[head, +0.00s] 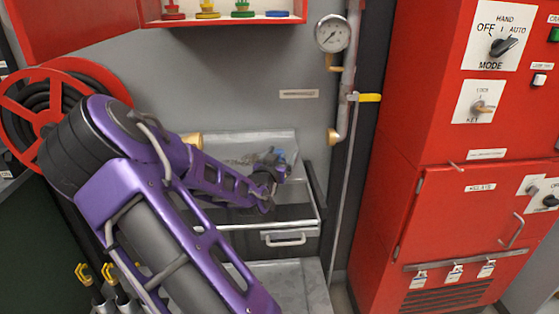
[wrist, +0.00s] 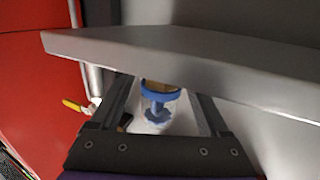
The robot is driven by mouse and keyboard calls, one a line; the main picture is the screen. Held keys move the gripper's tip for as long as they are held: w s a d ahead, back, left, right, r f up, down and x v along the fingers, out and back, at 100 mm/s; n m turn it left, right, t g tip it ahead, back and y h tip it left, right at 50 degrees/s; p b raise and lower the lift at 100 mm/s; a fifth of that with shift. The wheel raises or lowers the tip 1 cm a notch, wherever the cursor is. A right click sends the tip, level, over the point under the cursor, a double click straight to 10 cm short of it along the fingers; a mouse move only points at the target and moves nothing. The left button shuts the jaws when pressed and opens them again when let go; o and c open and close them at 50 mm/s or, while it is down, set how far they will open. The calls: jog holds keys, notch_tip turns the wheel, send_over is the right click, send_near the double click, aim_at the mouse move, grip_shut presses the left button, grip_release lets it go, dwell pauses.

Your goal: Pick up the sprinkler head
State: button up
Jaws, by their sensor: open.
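A blue sprinkler head with a brass-coloured part (wrist: 158,102) shows between the two fingers of my gripper (wrist: 160,92) in the wrist view. The fingers stand open, with a gap visible on each side of it. A grey metal slab crosses in front and hides the fingertips and the far end of the sprinkler head. In the head view my gripper (head: 272,167) is at the far end of my purple arm, above an open grey drawer. A small blue patch (head: 281,154) shows beside the fingers there, too small to make out clearly.
The open drawer has a handle (head: 285,239) on its front. A red wall cabinet (head: 228,20) holds several coloured heads. A pipe with a gauge (head: 332,34) and yellow lever (head: 369,97) stands right, before a red control cabinet (head: 455,220). A red hose reel (head: 50,85) is left.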

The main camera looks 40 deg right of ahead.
jog(key=shift+w+d, duration=0.2)
jog(key=shift+d, duration=0.05)
grip_shut()
dwell(0.3)
